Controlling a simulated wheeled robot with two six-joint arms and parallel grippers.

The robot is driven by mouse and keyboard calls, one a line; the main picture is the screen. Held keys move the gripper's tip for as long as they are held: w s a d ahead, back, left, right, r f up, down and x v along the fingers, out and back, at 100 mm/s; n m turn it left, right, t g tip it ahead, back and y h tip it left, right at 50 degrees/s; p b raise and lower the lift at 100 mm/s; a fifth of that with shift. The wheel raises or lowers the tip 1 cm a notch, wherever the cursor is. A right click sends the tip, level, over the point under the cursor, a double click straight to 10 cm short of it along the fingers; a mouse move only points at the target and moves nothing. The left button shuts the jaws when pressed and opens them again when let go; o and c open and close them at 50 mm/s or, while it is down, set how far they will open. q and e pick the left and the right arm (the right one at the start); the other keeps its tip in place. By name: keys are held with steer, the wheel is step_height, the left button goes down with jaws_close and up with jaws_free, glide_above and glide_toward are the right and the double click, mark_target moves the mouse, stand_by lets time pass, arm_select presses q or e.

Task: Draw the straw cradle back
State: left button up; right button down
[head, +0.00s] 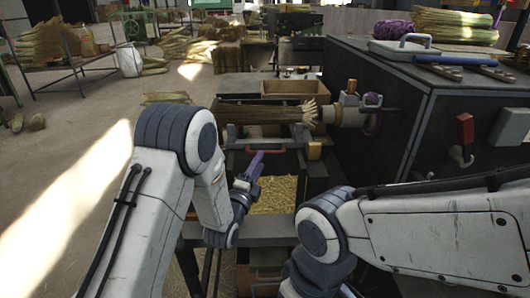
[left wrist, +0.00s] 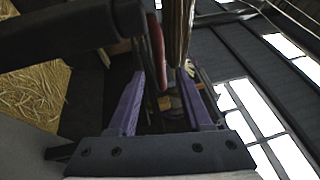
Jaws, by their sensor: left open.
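The straw cradle (head: 232,131) is a dark metal frame with a red handle (head: 265,149) along its near side. A bundle of brown straw (head: 262,113) lies across it, its cut ends fanned toward the right. My left gripper (head: 254,166), with purple fingers, is just below and in front of the red handle and points up toward it. In the left wrist view the gripper (left wrist: 158,102) is open, and the red handle (left wrist: 157,45) shows beyond the fingertips, beside the straw (left wrist: 177,30). The handle looks apart from the fingers. My right gripper is out of view.
A bin of loose straw (head: 275,194) sits below the handle. A winding head (head: 345,114) with a purple cord spool (head: 373,122) stands at the bundle's right end, by the dark cabinet (head: 385,95). Open floor lies left.

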arm_select(q)
steer(key=shift+p+x, duration=0.3)
steer(key=shift+x, duration=2.45)
jaws_close()
steer(key=shift+f, duration=0.1)
